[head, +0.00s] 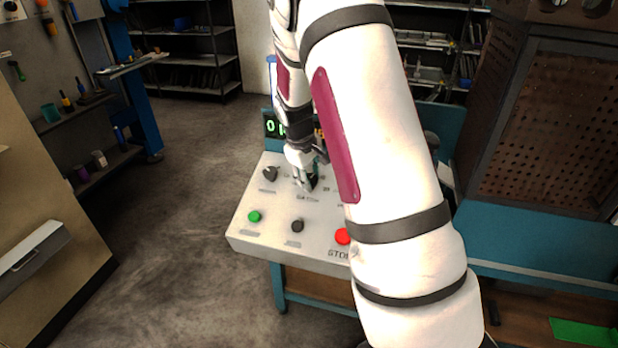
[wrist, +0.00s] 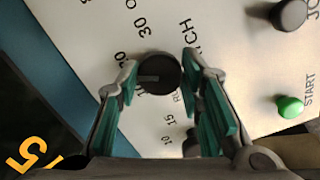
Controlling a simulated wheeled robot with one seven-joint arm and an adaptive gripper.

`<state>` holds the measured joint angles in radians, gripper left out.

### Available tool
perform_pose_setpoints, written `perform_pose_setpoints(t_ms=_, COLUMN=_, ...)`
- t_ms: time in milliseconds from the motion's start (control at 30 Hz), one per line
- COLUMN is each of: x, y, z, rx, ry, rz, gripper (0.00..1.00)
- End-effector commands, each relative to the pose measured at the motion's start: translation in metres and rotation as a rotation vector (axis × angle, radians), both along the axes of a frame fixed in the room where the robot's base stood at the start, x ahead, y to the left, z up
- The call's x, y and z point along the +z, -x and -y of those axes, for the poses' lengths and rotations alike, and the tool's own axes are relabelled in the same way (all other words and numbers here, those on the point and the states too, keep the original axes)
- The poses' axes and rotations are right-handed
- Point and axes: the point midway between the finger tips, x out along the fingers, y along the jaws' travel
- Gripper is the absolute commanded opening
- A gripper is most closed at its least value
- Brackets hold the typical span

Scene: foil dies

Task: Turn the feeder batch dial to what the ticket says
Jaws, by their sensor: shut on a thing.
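The feeder batch dial (wrist: 160,68) is a round black knob on the pale control panel (head: 250,217). It sits between the two fingers of my gripper (wrist: 160,75), which is shut on it. A faint light line shows on the knob's face, pointing left in the wrist view. Printed numbers stand around it; 30 is readable, and others are partly hidden by the knob and fingers. In the head view, my gripper (head: 304,181) is down at the panel's middle, partly covering the dial.
A second black knob (head: 270,173) is left of the dial. A green START button (head: 254,216), a black JOG button (head: 297,226) and a red stop button (head: 343,236) line the panel's front. A green-lit display (head: 275,126) stands behind. My arm hides the panel's right side.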

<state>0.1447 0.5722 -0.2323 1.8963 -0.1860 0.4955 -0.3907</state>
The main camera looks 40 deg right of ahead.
Motion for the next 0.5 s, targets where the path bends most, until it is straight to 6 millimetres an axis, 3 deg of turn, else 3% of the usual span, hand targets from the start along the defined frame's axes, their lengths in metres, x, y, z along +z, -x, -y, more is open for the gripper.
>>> perform_pose_setpoints(t_ms=500, x=-0.0007, y=-0.0006, z=-0.0012, rx=-0.465, ry=-0.094, rz=0.119, gripper=0.06)
